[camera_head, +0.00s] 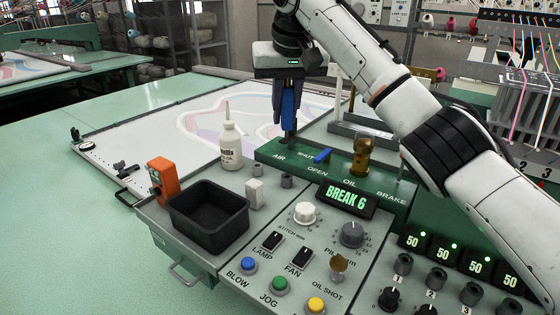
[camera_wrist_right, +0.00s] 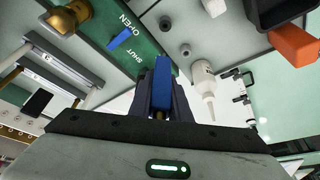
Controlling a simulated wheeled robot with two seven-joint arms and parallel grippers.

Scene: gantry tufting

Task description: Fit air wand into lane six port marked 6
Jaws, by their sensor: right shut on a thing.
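My right gripper (camera_head: 288,110) is shut on a blue-handled air wand (camera_head: 288,104). The wand stands about upright over the green panel (camera_head: 268,151), above the AIR label. Its lower end is close to the panel; I cannot tell whether it is seated in a holder or clear of it. In the right wrist view the blue handle (camera_wrist_right: 162,84) sits between the dark fingers (camera_wrist_right: 163,98). Small ports numbered 1 (camera_head: 403,263), 2 (camera_head: 437,276) and 3 (camera_head: 471,291) line the front right. No port marked 6 is visible. My left gripper is out of view.
A white bottle (camera_head: 230,146) stands left of the gripper. A blue valve lever (camera_head: 322,156) and a brass oil fitting (camera_head: 362,157) are to its right. A black bin (camera_head: 208,217), an orange device (camera_head: 163,181) and a lit BREAK 6 display (camera_head: 346,198) are nearer.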

